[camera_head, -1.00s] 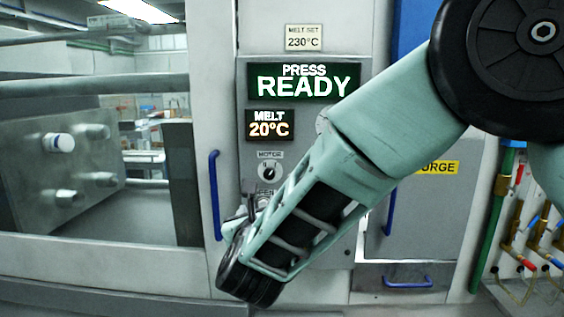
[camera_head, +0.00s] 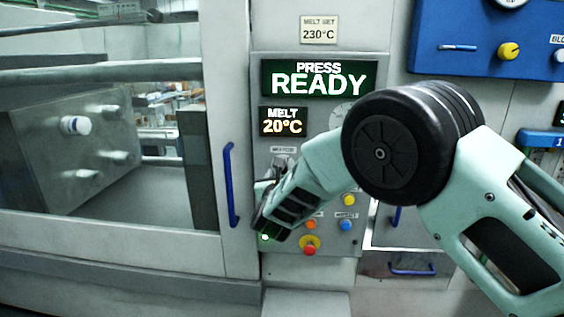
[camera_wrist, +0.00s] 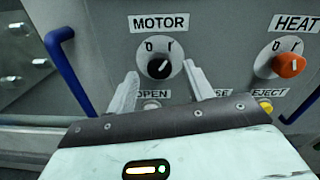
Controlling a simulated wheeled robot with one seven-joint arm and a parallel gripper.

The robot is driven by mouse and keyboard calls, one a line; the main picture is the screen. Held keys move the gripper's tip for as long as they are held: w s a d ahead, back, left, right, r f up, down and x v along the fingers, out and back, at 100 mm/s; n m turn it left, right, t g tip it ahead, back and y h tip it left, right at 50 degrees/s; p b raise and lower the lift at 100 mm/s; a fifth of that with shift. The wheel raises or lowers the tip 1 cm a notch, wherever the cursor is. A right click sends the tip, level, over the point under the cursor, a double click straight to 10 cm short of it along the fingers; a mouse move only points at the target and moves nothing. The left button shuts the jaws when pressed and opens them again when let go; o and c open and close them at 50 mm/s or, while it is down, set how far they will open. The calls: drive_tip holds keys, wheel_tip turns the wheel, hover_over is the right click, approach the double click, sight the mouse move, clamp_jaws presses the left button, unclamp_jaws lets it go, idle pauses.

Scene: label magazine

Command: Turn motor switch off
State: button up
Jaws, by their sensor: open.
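The motor switch (camera_wrist: 159,66) is a round black knob on a white plate under the MOTOR label, with a 0 mark at upper left and an I mark at upper right. Its white pointer line slants toward the upper right, the I side. My gripper (camera_wrist: 160,72) is open, its two pale fingers on either side of the knob in the wrist view. I cannot tell whether they touch it. In the head view, my gripper (camera_head: 261,187) is at the panel and my wrist hides most of the switch.
An orange HEAT knob (camera_wrist: 291,65) is right of the motor switch, and a yellow EJECT button (camera_wrist: 265,106) is lower. Blue handles (camera_head: 231,185) flank the panel. The press display (camera_head: 319,79) reads READY. Orange, blue and red buttons (camera_head: 309,250) lie below my wrist.

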drive_tip(key=shift+w+p, duration=0.4)
drive_tip(key=shift+w, duration=0.9)
drive_tip(key=c, duration=1)
drive_tip(key=shift+o, duration=0.2)
